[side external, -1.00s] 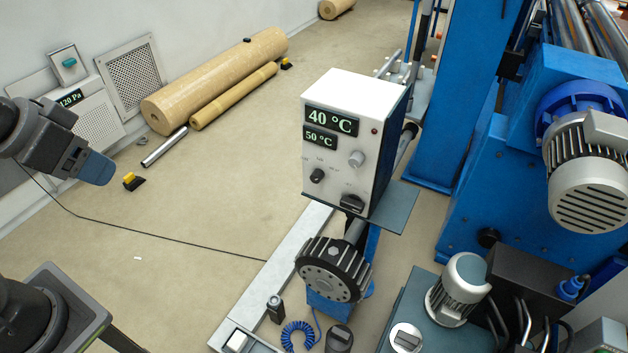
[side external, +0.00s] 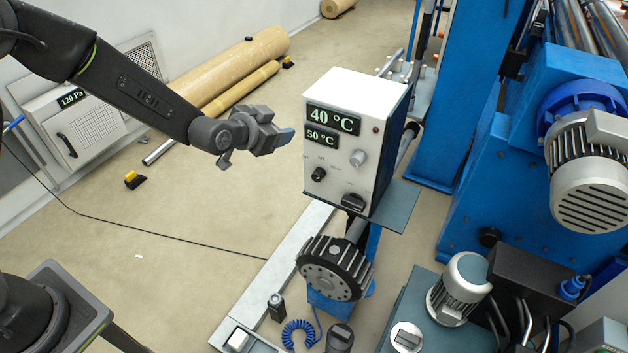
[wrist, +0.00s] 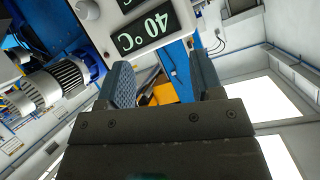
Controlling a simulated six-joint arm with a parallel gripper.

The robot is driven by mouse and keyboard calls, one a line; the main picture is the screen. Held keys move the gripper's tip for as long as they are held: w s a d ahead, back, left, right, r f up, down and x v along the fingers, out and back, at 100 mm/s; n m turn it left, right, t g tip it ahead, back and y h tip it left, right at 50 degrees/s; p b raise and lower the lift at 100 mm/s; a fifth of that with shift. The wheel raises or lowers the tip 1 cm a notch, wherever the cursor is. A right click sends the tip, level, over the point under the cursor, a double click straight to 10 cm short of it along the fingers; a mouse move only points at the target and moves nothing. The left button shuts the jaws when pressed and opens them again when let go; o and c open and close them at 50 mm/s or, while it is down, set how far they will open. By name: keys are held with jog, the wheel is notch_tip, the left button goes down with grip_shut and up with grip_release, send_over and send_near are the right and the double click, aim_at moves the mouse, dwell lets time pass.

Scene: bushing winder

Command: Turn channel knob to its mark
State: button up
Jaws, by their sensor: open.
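The white control box (side external: 345,135) stands on a post and shows 40 °C and 50 °C on its displays. Its front face has a small black knob (side external: 318,174) with faint labels around it, a grey knob (side external: 357,158) and a larger black knob (side external: 353,202). I cannot read which one is the channel knob. My gripper (side external: 284,138) is open and empty, left of the box and apart from it. In the wrist view, the box's 40 °C display (wrist: 146,33) appears upside down beyond my open fingers (wrist: 163,88), with a pale round knob (wrist: 87,9) at the top left.
A dark shelf plate (side external: 395,208) juts out under the box. A black ribbed handwheel (side external: 334,268) sits below it. The blue machine frame (side external: 455,100) stands to the right. Large tan rolls (side external: 235,65) lie on the floor behind my arm. Open floor lies left of the box.

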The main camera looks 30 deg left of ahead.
notch_tip(320, 180, down, 7)
jog(key=w+d+m+t, duration=0.1)
jog(key=w, duration=0.1)
jog(key=m+t, duration=0.3)
jog(key=t, duration=0.1)
send_near(316, 179)
jog(key=shift+y, duration=0.3)
jog(key=w, duration=0.9)
jog(key=shift+w+d, duration=0.1)
jog(key=shift+d, duration=0.15)
jog(key=c, duration=0.9)
